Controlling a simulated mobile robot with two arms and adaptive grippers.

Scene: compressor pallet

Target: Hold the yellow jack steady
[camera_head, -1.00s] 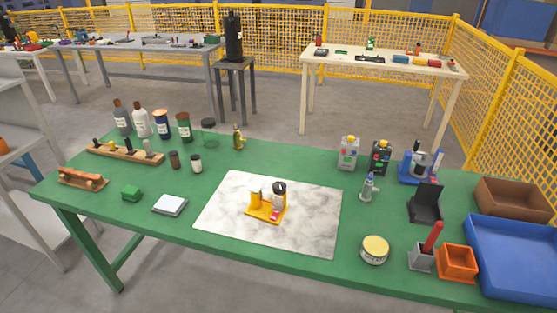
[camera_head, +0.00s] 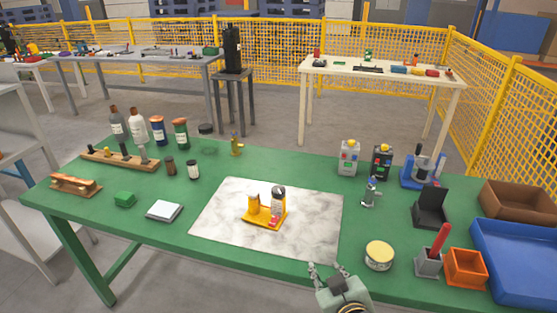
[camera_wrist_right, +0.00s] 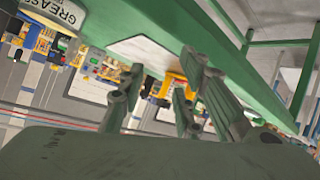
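The yellow jack (camera_head: 265,212) sits upright on the pale marbled mat (camera_head: 222,228) in the middle of the green table. It has a dark-topped part and some red and white on its right side. My right gripper (camera_head: 326,268) is at the table's front edge, in front and to the right of the jack. Its fingers are apart, nothing is between them, and it does not touch the jack. The right wrist view shows the spread fingers and, between them, part of the yellow jack (camera_wrist_right: 172,83) beyond. My left gripper is not in view.
A round tin (camera_head: 379,256) stands close to the right of my right gripper. An orange box (camera_head: 465,267), a holder with a red handle (camera_head: 430,261) and a blue tray (camera_head: 520,260) are farther right. A small silver-grey tool (camera_head: 369,192) stands right of the mat. The mat around the jack is clear.

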